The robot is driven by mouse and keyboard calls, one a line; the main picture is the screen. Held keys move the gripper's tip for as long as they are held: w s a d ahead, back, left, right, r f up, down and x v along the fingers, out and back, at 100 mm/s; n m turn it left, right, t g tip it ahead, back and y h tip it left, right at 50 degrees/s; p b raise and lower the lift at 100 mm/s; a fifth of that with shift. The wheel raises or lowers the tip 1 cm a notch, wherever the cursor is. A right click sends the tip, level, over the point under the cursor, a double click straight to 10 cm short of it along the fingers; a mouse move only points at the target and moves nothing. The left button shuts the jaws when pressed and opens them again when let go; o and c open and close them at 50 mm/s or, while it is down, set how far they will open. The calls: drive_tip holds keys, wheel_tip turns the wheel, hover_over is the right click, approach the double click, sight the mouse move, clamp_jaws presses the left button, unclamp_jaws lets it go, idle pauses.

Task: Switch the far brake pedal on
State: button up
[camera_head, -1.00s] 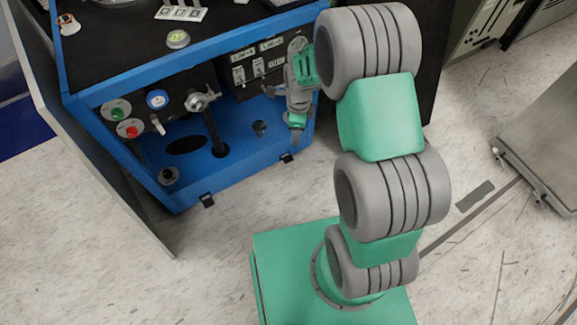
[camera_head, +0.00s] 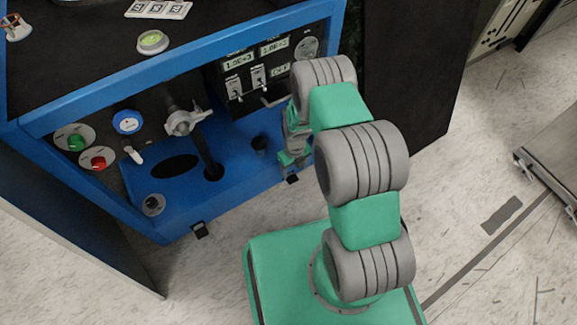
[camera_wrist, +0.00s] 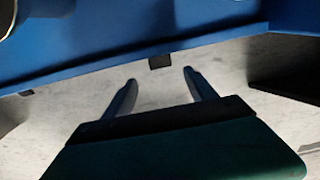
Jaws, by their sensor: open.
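Two small black pedals stick out at the lower front edge of the blue cabinet (camera_head: 215,201). The left pedal (camera_head: 200,230) is clear of my arm, and the right pedal (camera_head: 292,179) sits just under my gripper (camera_head: 292,160). My gripper is low at the cabinet's right front, partly hidden behind my arm. In the wrist view, my gripper (camera_wrist: 160,80) has two fingers spread apart with nothing between them. One dark pedal (camera_wrist: 160,62) lies just beyond the gap between the fingertips, apparently untouched. Another dark piece shows at the left along the cabinet's edge.
The cabinet's recess holds a green button (camera_head: 76,143), a red button (camera_head: 98,161), a blue gauge (camera_head: 127,122), a valve handle (camera_head: 187,121) and a switch panel (camera_head: 258,68). Pale floor lies in front.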

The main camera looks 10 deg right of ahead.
sight(293, 179)
drive_tip(key=shift+w+f, duration=0.2)
drive_tip(key=shift+f, duration=0.15)
wheel_tip(293, 179, down, 7)
drive_tip(key=b, duration=0.3)
drive_tip(key=shift+a+f+b, duration=0.1)
drive_tip(key=shift+b, duration=0.25)
drive_tip(key=shift+c, duration=0.2)
clamp_jaws()
